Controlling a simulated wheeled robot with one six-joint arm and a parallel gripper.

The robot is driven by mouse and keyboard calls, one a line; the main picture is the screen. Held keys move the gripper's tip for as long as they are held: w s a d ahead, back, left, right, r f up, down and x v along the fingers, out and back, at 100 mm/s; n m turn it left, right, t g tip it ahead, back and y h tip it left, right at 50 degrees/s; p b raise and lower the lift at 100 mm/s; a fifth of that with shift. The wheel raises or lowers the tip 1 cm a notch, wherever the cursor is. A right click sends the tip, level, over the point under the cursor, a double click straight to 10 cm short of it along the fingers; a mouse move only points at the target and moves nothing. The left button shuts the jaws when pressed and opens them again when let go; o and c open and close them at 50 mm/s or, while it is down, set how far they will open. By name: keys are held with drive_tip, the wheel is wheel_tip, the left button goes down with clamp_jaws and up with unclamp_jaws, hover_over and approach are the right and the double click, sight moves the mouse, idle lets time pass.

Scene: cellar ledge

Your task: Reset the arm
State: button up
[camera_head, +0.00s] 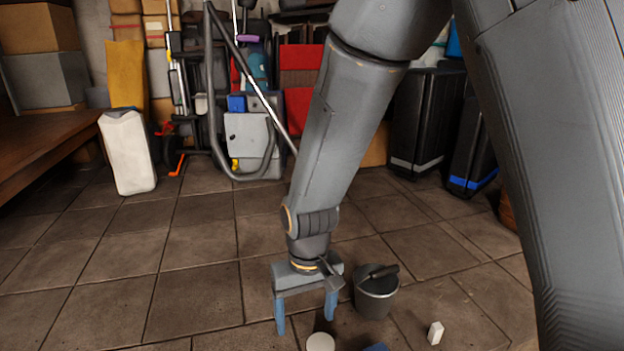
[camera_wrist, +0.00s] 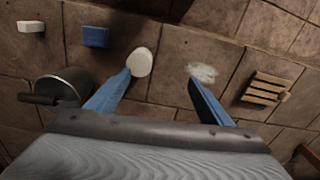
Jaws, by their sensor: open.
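My gripper (camera_head: 305,313) points down above the tiled floor in the head view, with its two blue fingers spread apart and nothing between them. In the wrist view my gripper (camera_wrist: 160,92) is also open and empty. A white round object (camera_head: 320,342) lies on the floor near the fingers; it also shows near the left fingertip in the wrist view (camera_wrist: 139,62). A dark grey bucket (camera_head: 375,298) stands just right of my gripper in the head view.
A white block (camera_head: 436,333) and a blue block (camera_head: 376,347) lie on the floor. The wrist view shows a pale smudge (camera_wrist: 202,72) and a slatted wooden piece (camera_wrist: 266,90). A white canister (camera_head: 128,152) stands by a wooden ledge (camera_head: 45,150). The left floor is clear.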

drive_tip(key=s+r+n+y+p, duration=0.1)
drive_tip(key=s+r+n+p, duration=0.1)
drive_tip(key=s+r, duration=1.65)
drive_tip(key=d+r+m+p, duration=0.2)
drive_tip(key=d+r+p, duration=0.5)
drive_tip(key=p, duration=0.5)
drive_tip(key=d+r+m+h+p, duration=0.1)
drive_tip(key=d+r+p, duration=0.5)
drive_tip(key=r+p, duration=0.6)
drive_tip(key=d+r+m+p, duration=0.3)
drive_tip(key=d+r+p, duration=0.4)
drive_tip(key=p, duration=0.6)
drive_tip(key=shift+w+d+r, duration=0.15)
drive_tip(key=shift+d+r, duration=0.15)
drive_tip(key=shift+r, duration=1.05)
